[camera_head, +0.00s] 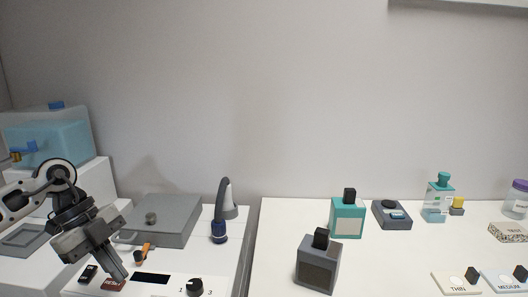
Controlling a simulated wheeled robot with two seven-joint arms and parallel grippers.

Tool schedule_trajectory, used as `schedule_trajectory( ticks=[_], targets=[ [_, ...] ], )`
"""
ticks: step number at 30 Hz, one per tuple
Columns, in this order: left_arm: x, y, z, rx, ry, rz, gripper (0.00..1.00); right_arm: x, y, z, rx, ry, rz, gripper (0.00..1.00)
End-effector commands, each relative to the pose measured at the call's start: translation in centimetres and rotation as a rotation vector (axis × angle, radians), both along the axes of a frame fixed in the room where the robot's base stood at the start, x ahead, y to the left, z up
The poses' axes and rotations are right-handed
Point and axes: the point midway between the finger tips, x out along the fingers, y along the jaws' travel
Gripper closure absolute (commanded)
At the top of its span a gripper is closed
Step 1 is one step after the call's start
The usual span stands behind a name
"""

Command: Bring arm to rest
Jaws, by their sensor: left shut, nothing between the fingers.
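My left gripper (119,276) comes in from the left in the head view. Its fingers are together and empty, pointing down and to the right above the front of the left white counter. They are close to a small red label (113,286) on the counter's front panel; I cannot tell whether they touch it. My right gripper is not in view.
A blue water tank (50,140) stands behind my arm. The right counter (275,235) holds teal and grey containers.

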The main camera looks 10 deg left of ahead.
Motion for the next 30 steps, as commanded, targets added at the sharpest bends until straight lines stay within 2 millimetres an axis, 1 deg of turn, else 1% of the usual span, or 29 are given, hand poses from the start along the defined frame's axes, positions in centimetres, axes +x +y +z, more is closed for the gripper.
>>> schedule_trajectory(
  ticks=[1,4,8,11,13,14,15,17,18,20,21,23,24,26,27,29,30],
  targets=[
    [0.0,-1.4,-0.5,-0.042,-0.011,-0.029,1.00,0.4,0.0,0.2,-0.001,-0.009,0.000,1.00],
    [0.1,-4.1,-1.3,-0.137,-0.047,-0.083,1.00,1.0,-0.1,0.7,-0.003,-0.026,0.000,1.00],
    [0.0,-8.5,-2.1,-0.297,-0.106,-0.149,1.00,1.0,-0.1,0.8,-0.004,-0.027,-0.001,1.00],
    [-0.5,-12.7,-2.5,-0.464,-0.167,-0.188,1.00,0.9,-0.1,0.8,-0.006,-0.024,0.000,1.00],
    [-1.0,-16.4,-2.4,-0.625,-0.225,-0.196,1.00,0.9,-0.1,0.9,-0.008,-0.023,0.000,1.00],
    [-1.3,-18.2,-2.2,-0.713,-0.257,-0.186,1.00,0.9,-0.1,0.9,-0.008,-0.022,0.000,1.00],
    [-1.7,-20.6,-1.8,-0.838,-0.307,-0.152,1.00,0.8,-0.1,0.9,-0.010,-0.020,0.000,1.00],
    [-1.9,-23.4,-0.8,-1.019,-0.390,-0.050,1.00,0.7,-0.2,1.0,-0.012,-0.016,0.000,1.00],
    [-1.9,-24.6,-0.2,-1.120,-0.442,0.052,1.00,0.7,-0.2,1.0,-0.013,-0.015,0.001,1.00],
    [-1.5,-25.4,0.3,-1.230,-0.512,0.241,1.00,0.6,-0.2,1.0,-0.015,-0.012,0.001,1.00],
    [-1.2,-25.3,0.0,-1.268,-0.544,0.388,1.00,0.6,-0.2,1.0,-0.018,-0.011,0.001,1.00],
    [-0.9,-24.5,-1.1,-1.279,-0.571,0.624,1.00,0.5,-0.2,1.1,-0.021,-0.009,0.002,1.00],
    [-0.9,-23.7,-2.6,-1.252,-0.571,0.784,1.00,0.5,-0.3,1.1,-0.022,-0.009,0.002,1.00],
    [-1.6,-22.4,-5.5,-1.169,-0.540,1.012,1.00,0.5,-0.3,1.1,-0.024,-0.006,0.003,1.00],
    [-2.5,-21.5,-7.7,-1.093,-0.500,1.147,1.00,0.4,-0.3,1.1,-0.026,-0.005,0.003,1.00],
    [-4.5,-20.6,-11.0,-0.965,-0.422,1.307,1.00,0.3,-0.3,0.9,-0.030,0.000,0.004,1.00],
    [-6.0,-20.2,-12.9,-0.889,-0.367,1.382,1.00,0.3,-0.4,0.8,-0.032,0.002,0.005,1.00]
  ],
)
